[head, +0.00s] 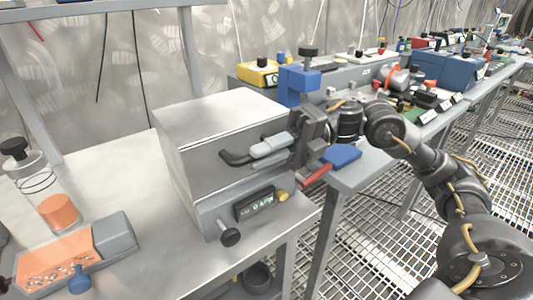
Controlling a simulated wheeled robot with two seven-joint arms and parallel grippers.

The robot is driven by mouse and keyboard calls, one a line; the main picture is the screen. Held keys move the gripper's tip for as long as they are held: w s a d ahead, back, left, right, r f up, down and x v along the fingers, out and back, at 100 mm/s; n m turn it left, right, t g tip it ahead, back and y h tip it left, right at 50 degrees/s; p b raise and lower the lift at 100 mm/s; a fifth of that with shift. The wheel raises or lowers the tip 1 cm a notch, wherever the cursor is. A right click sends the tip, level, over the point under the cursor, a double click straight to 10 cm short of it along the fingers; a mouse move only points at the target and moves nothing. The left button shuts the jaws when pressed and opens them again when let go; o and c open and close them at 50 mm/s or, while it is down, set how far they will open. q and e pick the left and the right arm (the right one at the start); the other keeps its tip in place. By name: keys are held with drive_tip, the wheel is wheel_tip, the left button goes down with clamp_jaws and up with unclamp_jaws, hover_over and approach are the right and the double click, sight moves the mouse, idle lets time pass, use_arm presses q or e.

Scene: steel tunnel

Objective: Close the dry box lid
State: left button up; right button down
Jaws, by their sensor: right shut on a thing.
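The dry box is a silver metal box on the bench at the centre. Its lid (220,115) is the large upper part and looks down over the lower body (215,212); I cannot tell whether a thin gap remains at the seam. A dark bent handle with a light grey grip (270,146) sticks out from the lid's front. My right gripper (297,146) comes in from the right and is shut on the handle at the grip's right end. Its fingertips are partly hidden. My left gripper is not in view.
A small display (255,204) and a black knob (230,237) are on the box's front. A glass jar (47,195) and an orange-and-grey tray (75,255) stand at the left. A blue clamp-like device (298,84) stands behind my gripper. Bare bench lies left of the box.

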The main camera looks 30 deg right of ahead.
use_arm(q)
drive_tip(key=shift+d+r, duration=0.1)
use_arm(e)
drive_tip(key=shift+f, duration=0.25)
drive_tip(key=c, duration=1.5)
unclamp_jaws()
drive_tip(key=shift+a, duration=0.15)
drive_tip(key=shift+o, duration=0.2)
drive_tip(key=shift+r, duration=0.1)
drive_tip(key=shift+d, duration=0.3)
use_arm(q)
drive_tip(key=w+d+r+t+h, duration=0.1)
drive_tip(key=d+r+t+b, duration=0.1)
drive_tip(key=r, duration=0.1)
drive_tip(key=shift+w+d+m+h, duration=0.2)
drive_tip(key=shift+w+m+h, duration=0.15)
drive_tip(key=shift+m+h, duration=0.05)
use_arm(e)
drive_tip(key=w+d, duration=0.1)
drive_tip(key=d, duration=0.9)
drive_tip(key=shift+d, duration=0.2)
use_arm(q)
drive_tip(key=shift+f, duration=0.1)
